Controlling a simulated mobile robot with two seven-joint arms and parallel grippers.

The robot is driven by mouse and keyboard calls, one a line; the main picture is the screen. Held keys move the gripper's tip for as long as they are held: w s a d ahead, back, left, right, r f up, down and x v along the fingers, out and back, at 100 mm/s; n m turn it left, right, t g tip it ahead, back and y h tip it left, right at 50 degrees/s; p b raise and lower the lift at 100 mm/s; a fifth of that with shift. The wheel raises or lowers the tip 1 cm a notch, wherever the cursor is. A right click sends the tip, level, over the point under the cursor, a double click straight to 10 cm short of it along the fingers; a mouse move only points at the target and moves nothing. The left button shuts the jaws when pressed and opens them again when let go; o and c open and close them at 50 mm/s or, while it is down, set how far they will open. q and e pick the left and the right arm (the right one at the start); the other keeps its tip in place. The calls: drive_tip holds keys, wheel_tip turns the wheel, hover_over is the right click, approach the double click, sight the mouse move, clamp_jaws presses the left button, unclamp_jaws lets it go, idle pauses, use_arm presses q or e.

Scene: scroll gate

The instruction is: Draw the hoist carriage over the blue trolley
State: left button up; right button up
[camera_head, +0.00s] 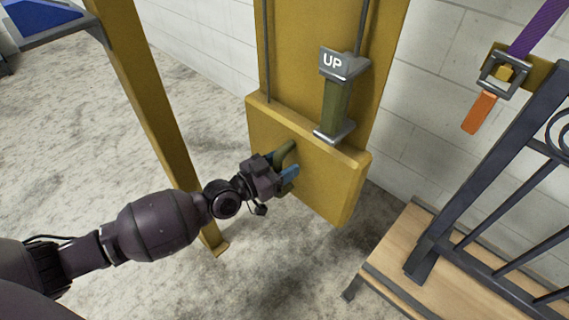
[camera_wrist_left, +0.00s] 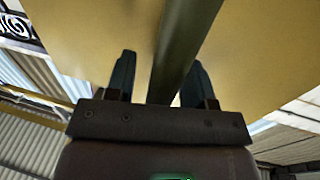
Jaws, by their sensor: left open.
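My left gripper (camera_head: 289,169) is open at the front of a yellow box on a yellow post (camera_head: 333,185). An olive bar handle (camera_head: 284,152) on that box is partly hidden by the gripper. In the left wrist view the olive bar (camera_wrist_left: 184,40) runs between the two spread blue fingers, with a gap showing on the left side. A blue-topped piece (camera_head: 38,14), possibly the trolley, is cut off at the top left. I cannot make out the hoist carriage for certain. My right gripper is not in view.
A yellow upright (camera_head: 147,95) stands left of the box. A dark metal gate (camera_head: 490,190) rises over a wooden platform (camera_head: 415,245) at right. A purple strap with a buckle (camera_head: 503,75) hangs on the white block wall. Concrete floor lies open at left.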

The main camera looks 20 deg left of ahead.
use_arm(q)
clamp_jaws()
idle(0.3)
